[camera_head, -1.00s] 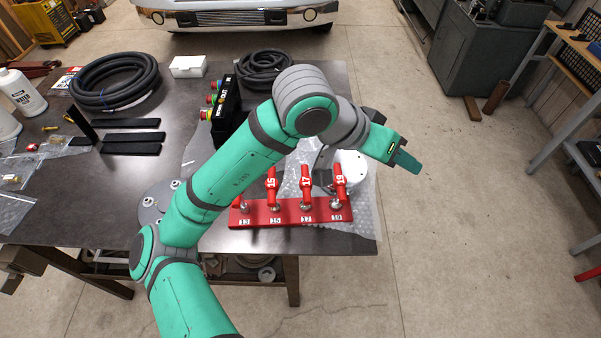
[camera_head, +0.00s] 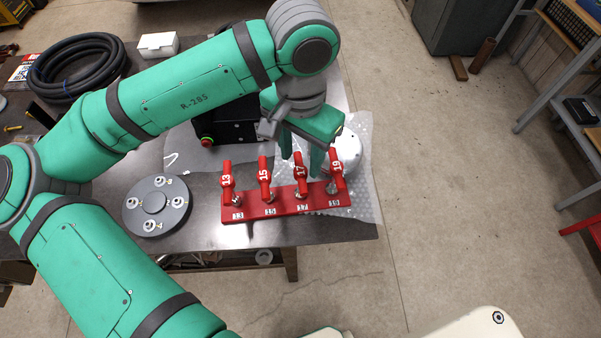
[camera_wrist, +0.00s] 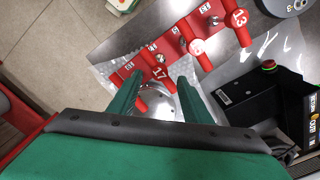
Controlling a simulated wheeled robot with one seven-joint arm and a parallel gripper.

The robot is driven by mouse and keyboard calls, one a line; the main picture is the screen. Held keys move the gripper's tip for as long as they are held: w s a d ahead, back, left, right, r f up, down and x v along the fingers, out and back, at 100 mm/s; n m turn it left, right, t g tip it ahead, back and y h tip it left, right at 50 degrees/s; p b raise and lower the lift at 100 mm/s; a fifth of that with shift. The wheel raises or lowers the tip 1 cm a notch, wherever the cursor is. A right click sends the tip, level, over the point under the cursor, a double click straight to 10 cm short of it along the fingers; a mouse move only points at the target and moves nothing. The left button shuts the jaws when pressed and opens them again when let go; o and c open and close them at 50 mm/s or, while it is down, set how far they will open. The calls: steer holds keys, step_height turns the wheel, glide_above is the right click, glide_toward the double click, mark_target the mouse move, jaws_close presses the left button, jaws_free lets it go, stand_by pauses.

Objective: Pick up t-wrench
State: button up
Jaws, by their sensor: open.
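Several red T-wrenches stand in a red rack (camera_head: 286,207) at the table's front right. In the head view they are wrench 13 (camera_head: 227,182), wrench 15 (camera_head: 264,172), wrench 17 (camera_head: 301,172) and wrench 19 (camera_head: 337,170). My gripper (camera_head: 302,152) is open and points down just behind wrenches 17 and 19. In the wrist view, my gripper (camera_wrist: 158,92) has its two fingers spread, with wrench 17 (camera_wrist: 158,72) showing between and beyond them. Wrench 15 (camera_wrist: 196,47) and wrench 13 (camera_wrist: 238,18) stand farther off. I cannot tell whether a finger touches a handle.
A white round part (camera_head: 348,150) lies on bubble wrap (camera_head: 365,190) behind the rack's right end. A grey disc (camera_head: 156,206) with numbered studs is left of the rack. A black box (camera_head: 236,128) stands behind. The table's front edge is close.

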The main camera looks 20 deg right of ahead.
mark_target(301, 170)
step_height(301, 170, down, 2)
steer(key=shift+w+f, duration=0.1)
steer(key=shift+w, duration=0.05)
step_height(301, 170, down, 4)
steer(key=shift+f, duration=0.1)
steer(key=shift+s+f, duration=0.2)
steer(key=shift+f, duration=0.1)
jaws_close()
